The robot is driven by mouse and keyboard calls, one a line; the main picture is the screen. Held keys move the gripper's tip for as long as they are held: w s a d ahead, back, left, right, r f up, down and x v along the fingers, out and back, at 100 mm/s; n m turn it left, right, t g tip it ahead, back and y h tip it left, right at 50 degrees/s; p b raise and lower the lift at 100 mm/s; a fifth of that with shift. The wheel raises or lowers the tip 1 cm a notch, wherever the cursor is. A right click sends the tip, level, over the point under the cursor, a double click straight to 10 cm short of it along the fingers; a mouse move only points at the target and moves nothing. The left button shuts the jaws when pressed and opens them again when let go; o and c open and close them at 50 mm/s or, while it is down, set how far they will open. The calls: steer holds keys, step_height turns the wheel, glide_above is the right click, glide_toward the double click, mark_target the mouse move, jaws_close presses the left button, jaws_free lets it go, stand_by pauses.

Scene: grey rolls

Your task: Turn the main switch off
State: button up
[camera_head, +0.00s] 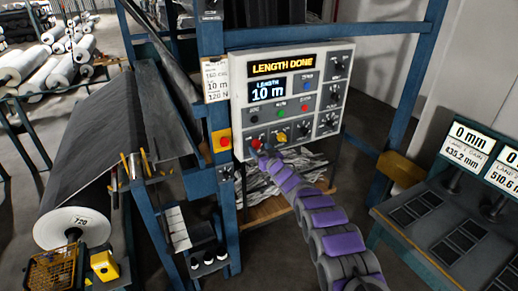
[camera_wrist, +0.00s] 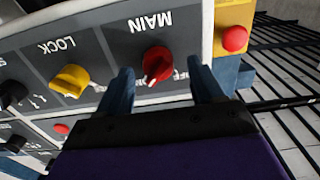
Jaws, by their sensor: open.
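The main switch (camera_wrist: 157,63) is a red rotary knob under the label MAIN, which appears upside down in the wrist view. In the head view the red knob (camera_head: 256,143) is at the lower left corner of the white control panel (camera_head: 236,75). My gripper (camera_wrist: 160,85) is open, its two blue fingers on either side of the red knob in the wrist view. I cannot tell whether the fingers touch it. In the head view my gripper (camera_head: 262,155) is at the panel's lower left, its fingers partly hidden.
A yellow LOCK knob (camera_wrist: 71,81) sits beside the main switch. A red button on a yellow box (camera_wrist: 235,38) is on its other side. The panel's displays (camera_head: 283,66) read LENGTH DONE and 10 m. A blue frame post (camera_head: 211,45) stands left of the panel.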

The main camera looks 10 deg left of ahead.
steer(key=shift+x, duration=1.05)
steer(key=shift+w+d+f, duration=0.15)
steer(key=shift+w, duration=0.05)
steer(key=c, duration=1)
steer(key=shift+c, duration=0.2)
